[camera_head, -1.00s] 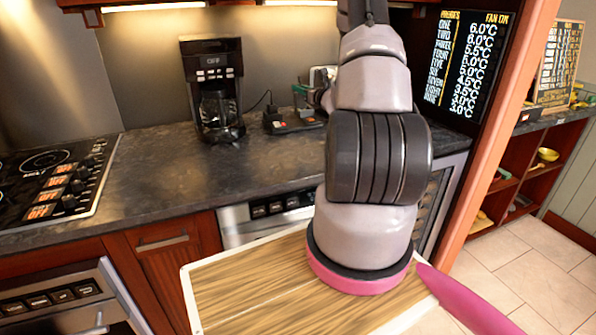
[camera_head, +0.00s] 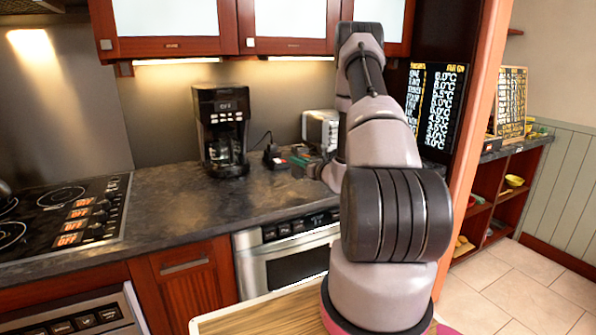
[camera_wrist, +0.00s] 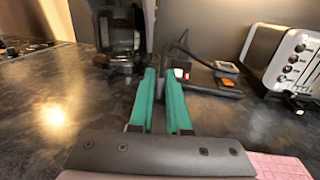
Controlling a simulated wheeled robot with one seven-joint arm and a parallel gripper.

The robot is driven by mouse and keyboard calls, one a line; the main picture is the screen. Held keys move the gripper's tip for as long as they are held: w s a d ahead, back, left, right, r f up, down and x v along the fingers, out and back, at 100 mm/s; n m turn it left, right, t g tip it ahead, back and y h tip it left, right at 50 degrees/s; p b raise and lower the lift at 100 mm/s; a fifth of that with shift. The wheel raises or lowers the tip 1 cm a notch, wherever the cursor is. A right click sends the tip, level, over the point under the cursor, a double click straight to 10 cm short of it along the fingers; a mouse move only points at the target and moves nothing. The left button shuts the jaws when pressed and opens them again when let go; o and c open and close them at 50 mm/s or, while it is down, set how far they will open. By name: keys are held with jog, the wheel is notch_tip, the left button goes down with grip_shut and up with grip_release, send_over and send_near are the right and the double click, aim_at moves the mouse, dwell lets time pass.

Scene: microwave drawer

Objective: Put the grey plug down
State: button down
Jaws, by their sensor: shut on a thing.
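My gripper (camera_wrist: 163,76) has green fingers and is close over the dark countertop in the wrist view. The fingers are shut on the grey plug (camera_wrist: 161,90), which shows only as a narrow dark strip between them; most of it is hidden. In the head view my gripper (camera_head: 308,163) is small and partly covered by my arm, in front of the toaster. The plug cannot be made out there. I cannot tell whether the plug touches the counter.
A power strip (camera_wrist: 226,86) with a red switch lies just beyond the fingers, a dark cable near it. A coffee maker (camera_head: 221,130) stands to the left and a silver toaster (camera_head: 320,127) behind. The countertop (camera_head: 190,215) left of the gripper is clear; a cooktop (camera_head: 65,215) lies farther left.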

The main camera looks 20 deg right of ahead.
aim_at(301, 170)
jog(key=shift+f, duration=1.65)
jog(key=shift+f, duration=0.15)
jog(key=c, duration=0.9)
grip_release()
jog(key=shift+w, duration=0.1)
